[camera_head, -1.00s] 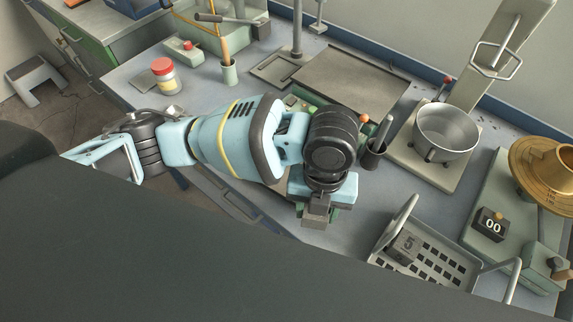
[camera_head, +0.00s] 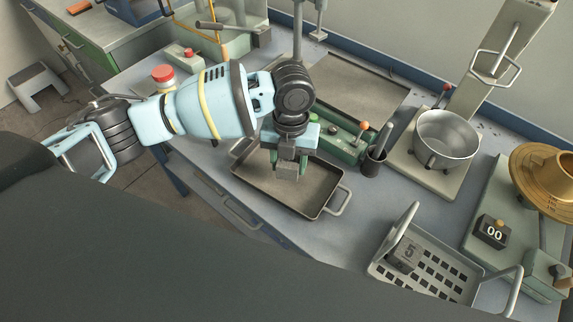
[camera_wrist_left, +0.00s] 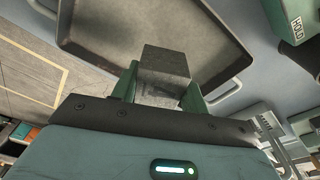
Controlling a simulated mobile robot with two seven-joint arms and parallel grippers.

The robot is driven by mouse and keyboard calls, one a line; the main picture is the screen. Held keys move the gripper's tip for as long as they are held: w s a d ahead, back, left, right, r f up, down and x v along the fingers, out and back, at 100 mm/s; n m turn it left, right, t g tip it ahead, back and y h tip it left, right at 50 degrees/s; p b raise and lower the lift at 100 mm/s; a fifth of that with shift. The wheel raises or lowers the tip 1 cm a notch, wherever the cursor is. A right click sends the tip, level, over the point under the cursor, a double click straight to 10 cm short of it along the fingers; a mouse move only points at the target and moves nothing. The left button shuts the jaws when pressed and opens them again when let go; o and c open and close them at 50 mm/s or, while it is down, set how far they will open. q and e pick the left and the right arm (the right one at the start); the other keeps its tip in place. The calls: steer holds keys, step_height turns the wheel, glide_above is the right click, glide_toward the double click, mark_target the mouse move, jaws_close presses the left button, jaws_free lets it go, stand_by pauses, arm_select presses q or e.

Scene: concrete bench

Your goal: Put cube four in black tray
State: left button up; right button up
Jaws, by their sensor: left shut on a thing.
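My left gripper (camera_head: 286,165) is shut on a grey cube (camera_head: 285,172). In the left wrist view the cube (camera_wrist_left: 165,62) sits between the green fingers, and a dark mark on its near face is too unclear to read. The black tray (camera_head: 318,207) lies on the bench, with a handle at its right end. In the head view the cube shows over the tray's inside. The wrist view shows the tray (camera_wrist_left: 85,40) beyond the cube, which appears held above it. My right gripper is not in view.
A grey basket (camera_head: 463,285) at the front right holds a cube marked 5 (camera_head: 405,254). A dark cup (camera_head: 373,163), a metal pot (camera_head: 446,137) and a green device (camera_head: 343,143) stand right of and behind the tray. Bench between tray and basket is clear.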

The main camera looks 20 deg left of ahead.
mark_target(286, 167)
arm_select(q)
steer(key=shift+w+a, duration=0.3)
steer(key=shift+w, duration=0.05)
steer(key=shift+w+a+f, duration=0.1)
steer(key=shift+w+f, duration=0.05)
steer(key=shift+f, duration=1.55)
steer(key=shift+f, duration=0.2)
steer(key=o, duration=1.2)
steer(key=shift+c, duration=0.2)
step_height(286, 167, up, 12)
steer(key=w, duration=0.1)
steer(key=shift+w+a, duration=0.15)
steer(key=shift+w, duration=0.05)
steer(key=shift+r, duration=0.1)
